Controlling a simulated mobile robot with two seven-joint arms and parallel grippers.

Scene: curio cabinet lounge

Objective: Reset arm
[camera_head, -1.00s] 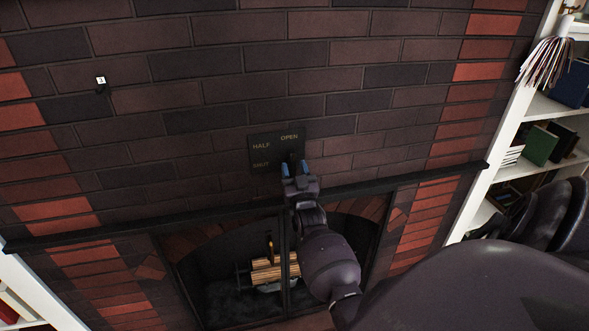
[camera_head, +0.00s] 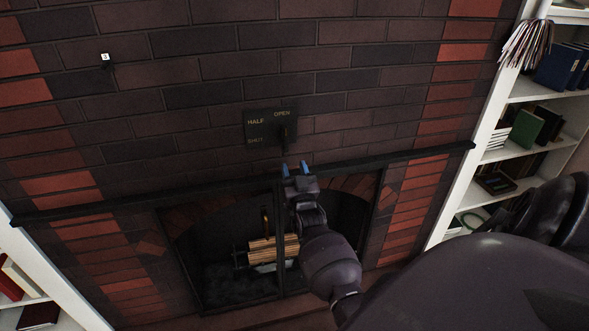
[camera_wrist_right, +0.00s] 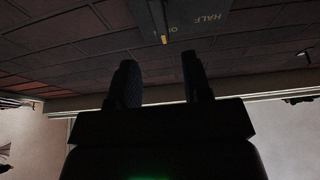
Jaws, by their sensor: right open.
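My right gripper (camera_head: 295,168) is open and empty in front of the brick fireplace, its blue-tipped fingers pointing up. It sits just below a dark plate (camera_head: 257,130) lettered HALF, OPEN and SHUT, with a gap between them in the picture. A dark lever (camera_head: 284,132) stands on the plate's right side, below the word OPEN. In the right wrist view, the two dark fingers (camera_wrist_right: 160,85) are apart with nothing between them, and the plate (camera_wrist_right: 205,18) shows at the top edge. My left gripper is not in view.
A dark mantel ledge (camera_head: 130,203) crosses the wall behind my right gripper. Below it is the firebox with logs (camera_head: 268,252) behind a dark frame. A white bookshelf (camera_head: 478,150) stands at the right; another shelf's corner (camera_head: 45,270) shows lower left. A small white tag (camera_head: 105,57) is on the wall.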

